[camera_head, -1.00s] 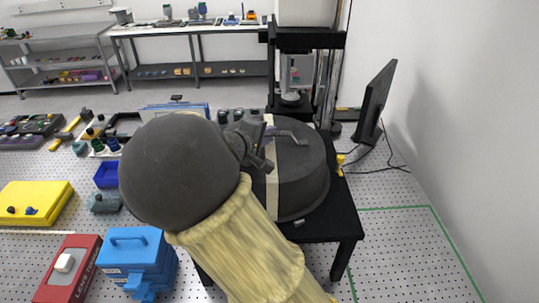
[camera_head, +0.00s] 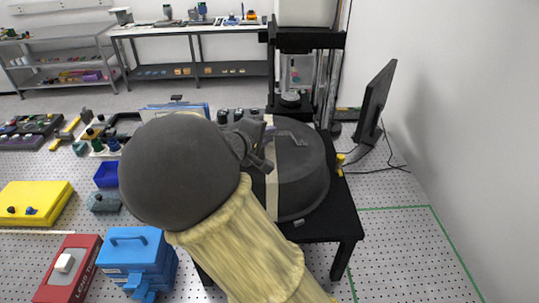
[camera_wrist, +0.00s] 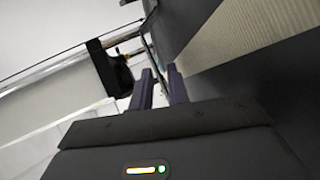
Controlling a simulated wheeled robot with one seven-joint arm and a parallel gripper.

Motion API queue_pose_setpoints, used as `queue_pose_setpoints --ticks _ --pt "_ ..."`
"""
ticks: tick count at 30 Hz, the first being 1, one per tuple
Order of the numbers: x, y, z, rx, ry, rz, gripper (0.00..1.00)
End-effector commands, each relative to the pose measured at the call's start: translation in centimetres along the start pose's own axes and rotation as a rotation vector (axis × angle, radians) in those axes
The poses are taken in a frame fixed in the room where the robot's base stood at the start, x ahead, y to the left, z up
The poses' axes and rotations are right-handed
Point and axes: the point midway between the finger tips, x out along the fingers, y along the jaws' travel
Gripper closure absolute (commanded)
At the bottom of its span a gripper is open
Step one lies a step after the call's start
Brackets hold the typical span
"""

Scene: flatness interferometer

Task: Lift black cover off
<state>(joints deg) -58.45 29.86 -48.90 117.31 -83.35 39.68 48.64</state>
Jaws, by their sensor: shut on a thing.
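The black cover (camera_head: 302,180) is a wide round dome with a beige band across it and a bar handle (camera_head: 290,136) on top. It sits on the black table (camera_head: 338,222). My gripper (camera_head: 267,150) is at the left end of the handle and shut on it; my own arm partly hides the grip and the cover's left side. In the wrist view, the two fingers (camera_wrist: 160,78) stand close together beside the cover's dark surface and beige band (camera_wrist: 235,36). The held part is hard to make out there.
A black-framed instrument (camera_head: 297,75) stands right behind the cover. A monitor (camera_head: 375,100) with cables is at the right, near the wall. Blue boxes (camera_head: 135,255), a red box (camera_head: 68,270) and a yellow case (camera_head: 35,200) lie at the left. The floor right of the table is clear.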

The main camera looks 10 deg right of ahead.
Motion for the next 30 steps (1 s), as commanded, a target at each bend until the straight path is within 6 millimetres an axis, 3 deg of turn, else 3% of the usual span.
queue_pose_setpoints --ticks 14,20,26,30 --pt "-0.1 -0.2 0.0 0.005 0.002 -0.007 1.00" --pt "-0.3 0.5 -0.1 0.007 0.003 -0.005 1.00" --pt "-1.2 3.3 -0.3 0.010 0.005 -0.004 1.00" --pt "-2.4 6.6 -0.4 0.013 0.005 -0.002 1.00"
